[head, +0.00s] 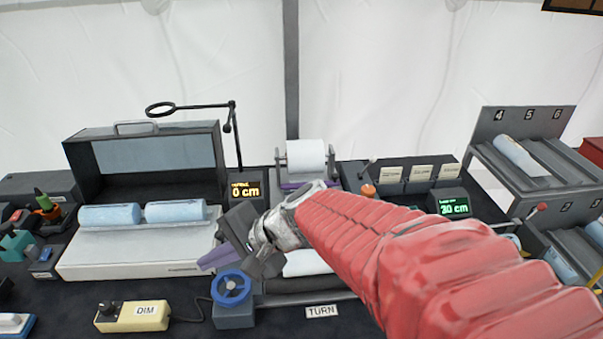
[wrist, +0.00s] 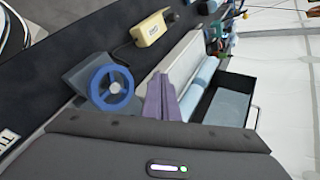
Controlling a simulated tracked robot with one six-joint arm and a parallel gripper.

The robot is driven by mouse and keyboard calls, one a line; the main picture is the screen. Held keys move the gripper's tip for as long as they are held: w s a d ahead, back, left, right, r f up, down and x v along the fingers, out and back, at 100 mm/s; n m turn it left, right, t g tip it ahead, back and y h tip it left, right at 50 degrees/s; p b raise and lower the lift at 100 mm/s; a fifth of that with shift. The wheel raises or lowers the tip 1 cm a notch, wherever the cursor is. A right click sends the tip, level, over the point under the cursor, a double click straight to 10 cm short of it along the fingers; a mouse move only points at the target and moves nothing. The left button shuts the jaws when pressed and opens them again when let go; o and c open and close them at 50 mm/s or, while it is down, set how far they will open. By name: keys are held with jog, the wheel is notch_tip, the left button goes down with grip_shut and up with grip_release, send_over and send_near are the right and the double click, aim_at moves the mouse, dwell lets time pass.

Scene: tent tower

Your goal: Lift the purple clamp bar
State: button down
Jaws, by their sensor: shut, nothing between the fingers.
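A purple strip (head: 291,185) shows at the foot of the white roll's stand in the head view. It looks like the clamp bar, though my gripper and arm hide much of that area. My gripper (head: 206,262) has purple fingers that point left, in front of the white light box and above the blue handwheel. In the wrist view, the fingers (wrist: 161,84) lie close together, shut and empty. The gripper is apart from the purple strip, to its left and nearer. The strip does not show in the wrist view.
The blue handwheel (head: 231,289) stands just below my gripper; a yellow DIM box (head: 138,315) lies left of it. The white roll (head: 306,157) is behind my arm. Displays read 0 cm (head: 245,191) and 20 cm (head: 454,207). A numbered rack (head: 490,150) stands right.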

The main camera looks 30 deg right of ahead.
jog(key=w+d+f+m+t+h, duration=0.1)
jog(key=w+d+m+t+h, duration=0.1)
jog(key=w+d+m+t, duration=0.45)
jog(key=w+d+f+m+t+h, duration=0.15)
jog(key=w+d+m, duration=0.25)
jog(key=d+m, duration=0.7)
jog(key=s+d+f+m+h, duration=0.2)
jog(key=d+m+h, duration=0.1)
jog(key=d, duration=0.4)
jog(key=s+d+f+m+g+h, duration=0.1)
jog(key=s+d+f+m+h, duration=0.1)
jog(key=d, duration=0.5)
jog(key=s+d+f+m+g+h, duration=0.1)
jog(key=s+d+f+m+h, duration=0.1)
jog(key=d+m+h, duration=0.3)
jog(key=shift+d+f+m, duration=0.2)
jog(key=shift+d+m, duration=0.05)
jog(key=shift+d, duration=0.35)
jog(key=shift+d+f+m, duration=0.2)
jog(key=shift+d, duration=0.35)
jog(key=shift+s+d+f, duration=0.25)
jog(key=shift+d, duration=0.05)
jog(key=shift+w, duration=0.1)
